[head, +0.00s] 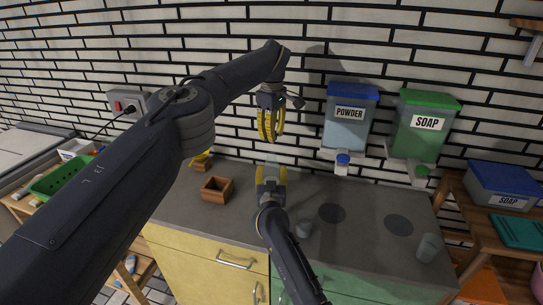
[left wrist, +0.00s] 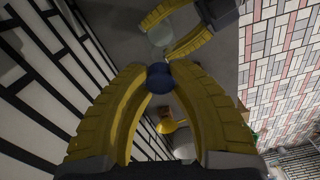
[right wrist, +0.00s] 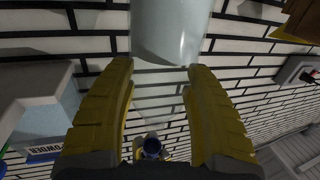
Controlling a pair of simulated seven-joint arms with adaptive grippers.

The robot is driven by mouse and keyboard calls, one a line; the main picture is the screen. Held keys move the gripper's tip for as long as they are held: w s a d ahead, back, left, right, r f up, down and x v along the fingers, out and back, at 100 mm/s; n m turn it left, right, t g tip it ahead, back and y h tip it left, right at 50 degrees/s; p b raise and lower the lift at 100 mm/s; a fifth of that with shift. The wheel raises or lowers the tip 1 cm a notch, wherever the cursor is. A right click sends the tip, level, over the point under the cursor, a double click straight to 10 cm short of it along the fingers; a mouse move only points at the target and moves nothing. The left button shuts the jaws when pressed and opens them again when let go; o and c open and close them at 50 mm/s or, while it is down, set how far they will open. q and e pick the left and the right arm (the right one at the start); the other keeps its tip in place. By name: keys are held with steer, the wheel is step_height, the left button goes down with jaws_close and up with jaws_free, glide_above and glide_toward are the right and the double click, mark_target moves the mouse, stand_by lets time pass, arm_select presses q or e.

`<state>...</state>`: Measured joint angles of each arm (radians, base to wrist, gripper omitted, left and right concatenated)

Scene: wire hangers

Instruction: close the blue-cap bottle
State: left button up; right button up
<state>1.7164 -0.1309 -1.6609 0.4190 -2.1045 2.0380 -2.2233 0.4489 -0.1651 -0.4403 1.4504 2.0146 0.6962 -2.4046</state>
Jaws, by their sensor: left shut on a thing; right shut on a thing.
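My left gripper (head: 270,122) points down in front of the tiled wall, above the counter. In the left wrist view its yellow fingers are shut on a dark blue cap (left wrist: 158,78). My right gripper (head: 271,178) is below it, shut on a translucent bottle (head: 272,160) over the counter. The bottle also fills the top of the right wrist view (right wrist: 170,30) and shows beyond the cap in the left wrist view (left wrist: 160,36). In the head view a gap separates the left fingertips from the bottle. The fingers hide the cap there.
On the counter are a small wooden box (head: 217,189), a grey cup (head: 303,229), a glass (head: 430,247) and a yellow object (head: 202,160).

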mark_target(272, 152)
arm_select(q)
steer(key=shift+f, duration=1.6)
steer(key=shift+f, duration=0.1)
steer(key=shift+f, duration=0.75)
steer(key=shift+f, duration=0.6)
steer(key=m, duration=0.4)
steer(key=shift+m, duration=0.4)
steer(key=m, duration=0.5)
steer(key=o, duration=0.7)
